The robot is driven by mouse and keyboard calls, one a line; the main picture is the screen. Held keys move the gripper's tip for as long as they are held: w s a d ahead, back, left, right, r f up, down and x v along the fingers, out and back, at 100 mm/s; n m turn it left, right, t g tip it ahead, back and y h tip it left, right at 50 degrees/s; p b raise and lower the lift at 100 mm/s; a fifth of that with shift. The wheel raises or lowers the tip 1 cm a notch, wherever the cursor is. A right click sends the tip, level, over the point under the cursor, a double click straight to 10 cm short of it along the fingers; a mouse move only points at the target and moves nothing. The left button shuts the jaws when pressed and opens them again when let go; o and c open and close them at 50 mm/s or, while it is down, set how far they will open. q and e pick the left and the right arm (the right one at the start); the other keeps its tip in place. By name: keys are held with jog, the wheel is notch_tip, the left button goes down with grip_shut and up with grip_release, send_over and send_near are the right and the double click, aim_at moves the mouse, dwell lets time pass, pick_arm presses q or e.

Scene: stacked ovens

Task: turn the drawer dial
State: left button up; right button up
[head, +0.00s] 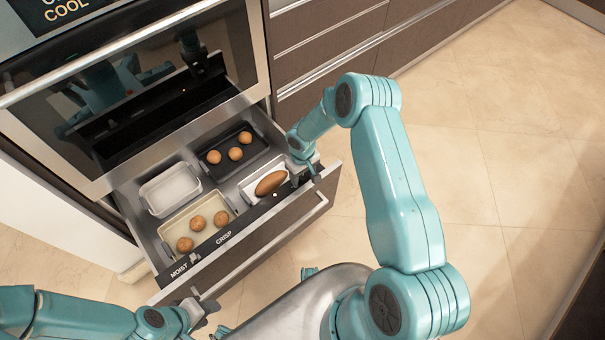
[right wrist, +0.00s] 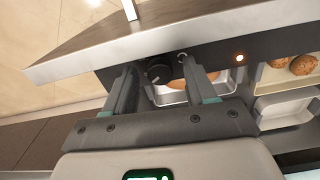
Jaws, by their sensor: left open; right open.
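The open drawer (head: 262,240) below the oven has a dark strip along its front top edge, lettered MOIST and CRISP. The dark round dial (right wrist: 158,72) with a pale mark is on this strip in the right wrist view. My right gripper (head: 306,174) is at the right end of the strip. In the right wrist view its open fingers (right wrist: 162,78) stand on either side of the dial, with gaps; I cannot tell whether either touches it. In the head view the gripper hides the dial. My left gripper (head: 203,308) is open and empty near the drawer's lower left front corner.
The drawer holds a black tray (head: 212,172) with three round buns, a white tray (head: 246,193) with a long brown loaf, a cream tray (head: 170,232) with three buns and an empty pale tray (head: 171,190). A small light (right wrist: 240,58) glows on the strip. Floor at right is clear.

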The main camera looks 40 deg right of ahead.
jog(key=shift+c, duration=0.4)
grip_shut()
jog(key=shift+f+n+b, duration=0.15)
jog(key=shift+n+b, duration=0.95)
jog(key=shift+n, duration=0.4)
jog(key=shift+n+b, duration=0.75)
jog(key=shift+n, duration=1.35)
